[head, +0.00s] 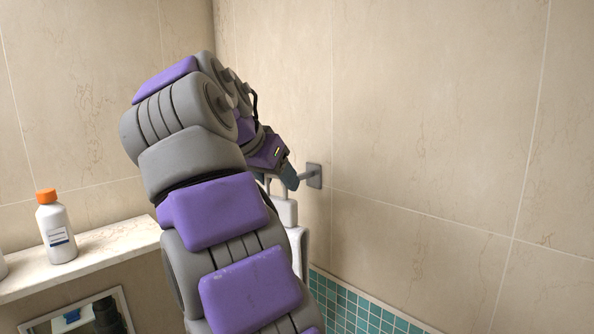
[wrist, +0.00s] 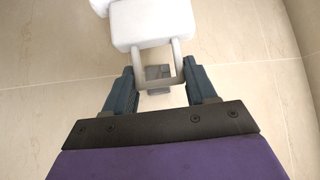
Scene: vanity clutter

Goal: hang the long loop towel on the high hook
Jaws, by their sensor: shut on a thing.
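The white towel (head: 298,245) hangs below my gripper (head: 288,178) in the head view, partly hidden behind my arm. In the wrist view, the towel's thick white top (wrist: 150,22) has a stiff pale loop (wrist: 178,62) that reaches between the two fingers. My gripper (wrist: 162,88) is shut on this loop. The grey hook (head: 314,175) is fixed to the right wall, its peg pointing left close to the fingertips. In the wrist view the hook (wrist: 158,73) shows within the loop's outline. I cannot tell whether the loop is around the peg.
A white bottle with an orange cap (head: 57,228) stands on the pale ledge (head: 110,240) at the left. A framed panel (head: 85,315) is below the ledge. Teal tiles (head: 360,310) cover the lower right wall. The tiled wall right of the hook is bare.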

